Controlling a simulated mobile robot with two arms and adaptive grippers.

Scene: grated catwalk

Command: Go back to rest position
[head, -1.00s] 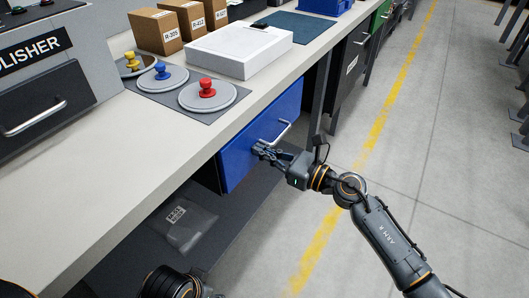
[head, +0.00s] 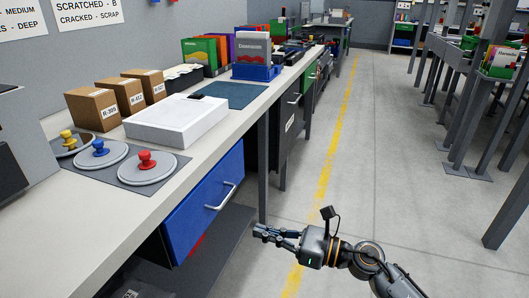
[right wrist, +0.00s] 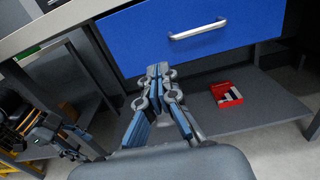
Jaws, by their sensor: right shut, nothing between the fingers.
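My right gripper (head: 259,232) is shut and empty in the head view, out over the aisle floor. It is to the lower right of the blue drawer (head: 188,212) and apart from its handle (head: 222,196). In the right wrist view its fingertips (right wrist: 158,72) are together in front of the blue drawer front (right wrist: 150,40), with the metal handle (right wrist: 198,29) to their upper right. My left gripper (right wrist: 68,148) shows small and dark at the left of the right wrist view; its finger opening is unclear. It is out of the head view.
The workbench (head: 75,225) carries knobbed discs (head: 147,163), boxes (head: 92,108) and a white case (head: 177,120). The aisle floor (head: 400,190) right of my right gripper is clear; metal posts stand farther right.

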